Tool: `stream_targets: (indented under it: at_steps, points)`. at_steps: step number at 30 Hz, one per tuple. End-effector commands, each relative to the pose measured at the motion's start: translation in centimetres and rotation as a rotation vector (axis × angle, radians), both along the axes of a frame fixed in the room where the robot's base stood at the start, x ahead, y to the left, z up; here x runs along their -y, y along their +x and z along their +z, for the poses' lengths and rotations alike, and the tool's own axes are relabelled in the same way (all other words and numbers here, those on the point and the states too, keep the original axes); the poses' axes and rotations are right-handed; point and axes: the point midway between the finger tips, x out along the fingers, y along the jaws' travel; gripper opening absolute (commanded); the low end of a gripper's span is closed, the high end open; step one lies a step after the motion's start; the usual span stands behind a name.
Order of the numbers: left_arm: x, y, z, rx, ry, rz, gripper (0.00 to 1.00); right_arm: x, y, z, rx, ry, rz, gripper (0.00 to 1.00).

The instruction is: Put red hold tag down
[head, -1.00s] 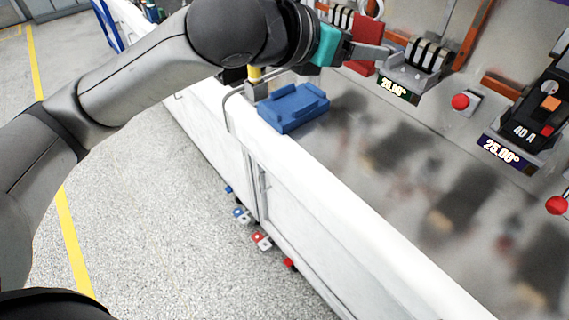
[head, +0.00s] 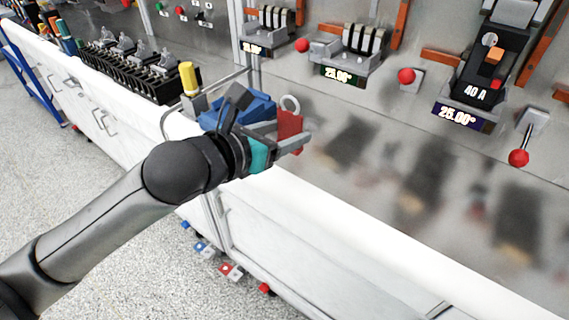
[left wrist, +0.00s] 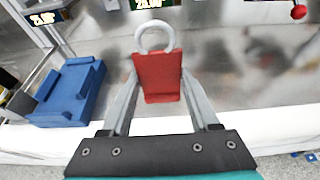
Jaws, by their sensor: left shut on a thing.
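The red hold tag (head: 289,131) has a pale ring at its top. In the left wrist view the tag (left wrist: 158,78) is between my left gripper's two fingers (left wrist: 157,90), ring pointing away. My left gripper (head: 288,138) is shut on it, over the front part of the steel bench top. A blue holder (head: 240,104) sits on the bench close to the gripper in the head view, partly hidden by it. In the left wrist view the holder (left wrist: 70,92) lies left of the tag, apart from it. My right gripper is not in view.
A black 40 A breaker unit (head: 487,75) and a grey red-knobbed lever (head: 524,140) stand at the right. A yellow-topped post (head: 188,78) and a black terminal row (head: 130,68) are at the left. The bench top (head: 380,190) right of the gripper is clear.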

Motion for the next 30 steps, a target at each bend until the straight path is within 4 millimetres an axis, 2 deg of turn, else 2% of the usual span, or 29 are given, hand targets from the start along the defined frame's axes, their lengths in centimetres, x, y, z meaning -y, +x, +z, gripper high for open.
stream_targets:
  at_steps: [1,8,15,20,26,27,30]
  points:
    - [0.0,0.0,-1.1,-0.003,0.0,0.001,0.0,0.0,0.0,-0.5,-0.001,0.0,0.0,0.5]
    - [0.0,0.0,-2.4,0.001,0.0,0.0,0.0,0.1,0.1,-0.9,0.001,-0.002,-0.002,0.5]
    - [0.0,0.0,-5.7,-0.001,-0.001,0.0,0.0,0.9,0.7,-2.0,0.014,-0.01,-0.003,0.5]
    - [0.0,0.0,-5.6,0.003,0.001,0.0,0.0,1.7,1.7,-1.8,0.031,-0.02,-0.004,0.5]
    - [0.0,0.0,-5.9,0.001,0.002,0.0,0.0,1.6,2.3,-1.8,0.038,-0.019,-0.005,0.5]
    - [0.0,0.0,-5.9,0.001,0.002,0.0,0.63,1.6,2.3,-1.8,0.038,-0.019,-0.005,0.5]
    - [0.0,0.0,-5.9,0.001,0.001,0.001,0.75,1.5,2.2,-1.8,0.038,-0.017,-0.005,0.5]
